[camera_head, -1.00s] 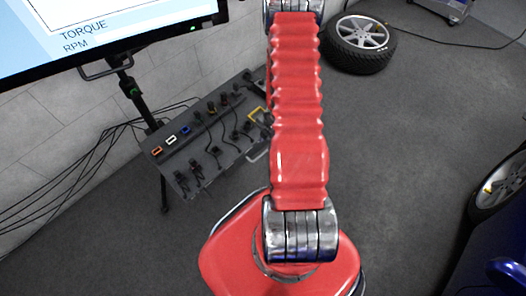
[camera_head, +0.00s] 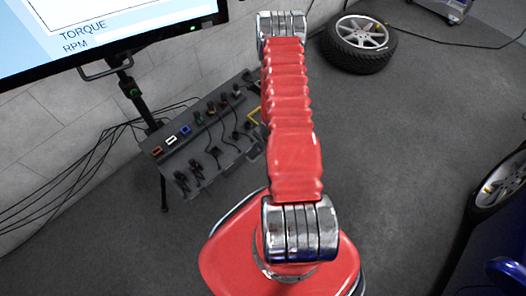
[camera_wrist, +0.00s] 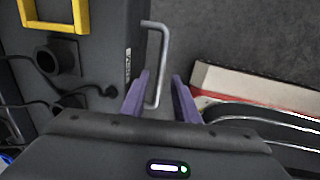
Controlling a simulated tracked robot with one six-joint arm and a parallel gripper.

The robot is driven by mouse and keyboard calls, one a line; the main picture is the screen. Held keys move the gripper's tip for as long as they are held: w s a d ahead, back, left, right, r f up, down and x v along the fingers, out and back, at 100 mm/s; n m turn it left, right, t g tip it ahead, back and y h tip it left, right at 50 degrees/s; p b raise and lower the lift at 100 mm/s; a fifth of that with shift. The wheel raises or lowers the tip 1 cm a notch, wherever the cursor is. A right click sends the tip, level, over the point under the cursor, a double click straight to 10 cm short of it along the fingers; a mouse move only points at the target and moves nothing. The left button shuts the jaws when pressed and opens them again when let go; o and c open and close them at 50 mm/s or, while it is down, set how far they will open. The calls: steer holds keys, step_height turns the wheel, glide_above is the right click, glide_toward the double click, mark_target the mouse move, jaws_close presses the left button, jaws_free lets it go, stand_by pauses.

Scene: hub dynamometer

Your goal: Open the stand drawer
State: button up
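The stand (camera_head: 190,150) is a dark grey box with connectors and cables on top, below the screen at left in the head view. It fills the left of the wrist view (camera_wrist: 98,68). A pale metal bar handle (camera_wrist: 163,50) stands out from its right side; I take it as the drawer handle. My gripper (camera_wrist: 160,88) has two purple fingers, apart and open. The handle's near end shows between them, closer to the left finger; I cannot tell if they touch. In the head view my red arm hides the gripper and handle.
A yellow frame (camera_wrist: 55,14) and black sockets are on the stand top. A screen (camera_head: 100,30) on a tripod is above it. A wheel (camera_head: 360,43) lies on the floor behind. Open grey floor (camera_head: 390,170) is to the right.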

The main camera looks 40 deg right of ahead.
steer(key=shift+w+f, duration=0.1)
steer(key=shift+f, duration=0.25)
steer(key=shift+c, duration=0.7)
jaws_close()
